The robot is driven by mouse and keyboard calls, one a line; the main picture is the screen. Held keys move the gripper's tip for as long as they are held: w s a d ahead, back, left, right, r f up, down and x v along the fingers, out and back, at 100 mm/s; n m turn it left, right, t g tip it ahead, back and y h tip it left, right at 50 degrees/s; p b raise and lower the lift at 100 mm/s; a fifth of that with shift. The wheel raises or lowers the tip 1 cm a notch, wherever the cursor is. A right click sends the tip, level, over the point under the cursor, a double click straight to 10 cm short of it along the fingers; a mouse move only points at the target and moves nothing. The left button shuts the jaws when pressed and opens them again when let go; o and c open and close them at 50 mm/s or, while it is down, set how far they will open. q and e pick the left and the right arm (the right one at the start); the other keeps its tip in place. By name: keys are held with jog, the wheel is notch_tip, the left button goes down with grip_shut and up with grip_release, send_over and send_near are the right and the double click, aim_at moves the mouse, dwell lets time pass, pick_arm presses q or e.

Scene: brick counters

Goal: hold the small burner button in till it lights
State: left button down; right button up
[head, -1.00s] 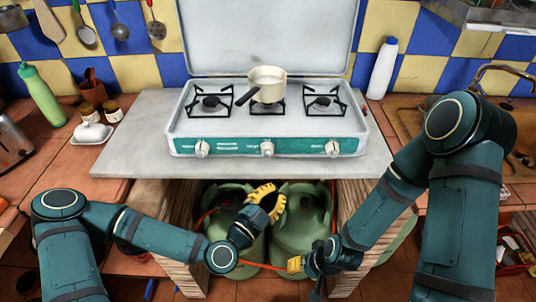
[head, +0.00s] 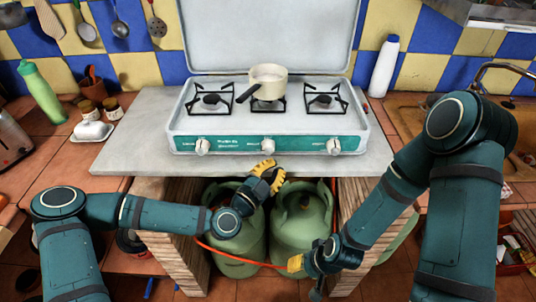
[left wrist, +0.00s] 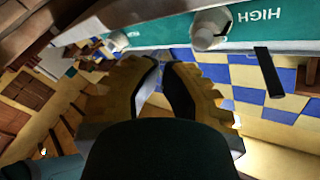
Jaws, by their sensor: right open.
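The white gas stove (head: 230,125) has a teal front panel with a left knob (head: 202,147), a middle knob (head: 267,146) and a right knob (head: 333,146). I cannot tell which belongs to the small burner; no flame shows. My left gripper (head: 270,176) is just below the counter edge, under the middle knob and apart from it. In the left wrist view its yellow fingers (left wrist: 163,75) are parted by a narrow gap, empty. A white knob (left wrist: 210,29) beside "HIGH" and another knob (left wrist: 117,41) lie beyond them. My right gripper (head: 296,263) is open, low before the gas bottles.
A cream saucepan (head: 267,78) stands on the middle burner. The grey counter slab (head: 140,150) juts out above two green gas bottles (head: 302,225) and an orange hose (head: 232,256). A white bottle (head: 383,68) stands right of the stove.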

pick_arm(q)
jog(key=shift+w, duration=0.7)
jog(key=shift+w, duration=0.1)
dwell(1.0)
jog(key=shift+w, duration=0.3)
jog(key=shift+w+b, duration=0.4)
dwell(2.3)
jog(key=shift+s, duration=0.85)
jog(key=shift+s, duration=2.5)
